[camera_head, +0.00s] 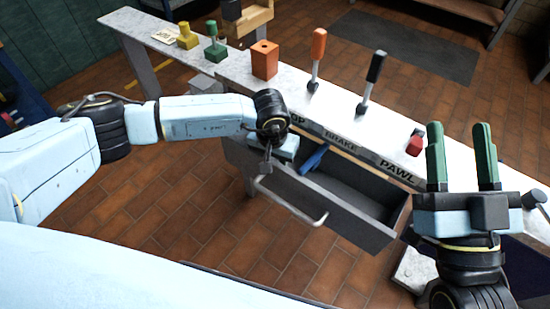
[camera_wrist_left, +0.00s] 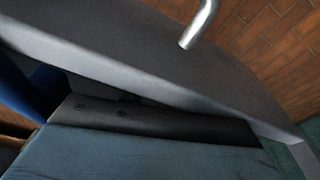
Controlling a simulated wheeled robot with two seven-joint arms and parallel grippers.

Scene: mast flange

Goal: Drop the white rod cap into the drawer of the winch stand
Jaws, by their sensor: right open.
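The drawer (camera_head: 340,218) of the winch stand (camera_head: 222,66) is pulled open, with its grey bar handle (camera_head: 295,205) on the front. The handle also shows in the left wrist view (camera_wrist_left: 200,25). My left gripper (camera_head: 268,158) is over the left end of the drawer. My right gripper (camera_head: 462,155) has green fingers, upright, apart and empty, near the right end of the stand. I cannot make out a white rod cap for certain in either view.
An orange lever (camera_head: 318,45), a black lever (camera_head: 375,68) and a red knob (camera_head: 415,143) stand on the top. An orange block (camera_head: 265,60), a green piece (camera_head: 214,48) and a yellow piece (camera_head: 187,38) are further left.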

